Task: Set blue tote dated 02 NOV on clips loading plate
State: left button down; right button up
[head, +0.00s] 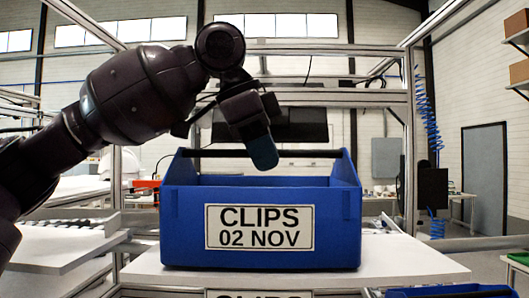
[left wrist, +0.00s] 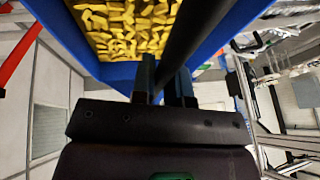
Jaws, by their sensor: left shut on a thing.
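The blue tote (head: 182,225) has a white label reading CLIPS 02 NOV (head: 260,227) and a dark handle bar across its top. It looks upright and level over the white loading plate (head: 405,262); I cannot tell whether its base touches it. A partly cut-off sign reading CLIPS (head: 262,294) shows below the plate's front edge. My left gripper (head: 263,155) reaches down from above and is shut on the handle bar. The left wrist view shows its fingers (left wrist: 166,82) at the dark bar (left wrist: 190,45), with yellow pieces (left wrist: 130,30) inside the tote. My right gripper is out of view.
Metal frame posts (head: 410,140) stand on both sides. A white table (head: 60,245) lies at left. The plate has bare room right of the tote.

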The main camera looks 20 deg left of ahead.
pick_arm(q)
jog(key=shift+f, duration=0.25)
jog(key=c, duration=1.1)
grip_release()
jog(key=shift+o, duration=0.2)
jog(key=v, duration=1.1)
jog(key=shift+f, duration=0.1)
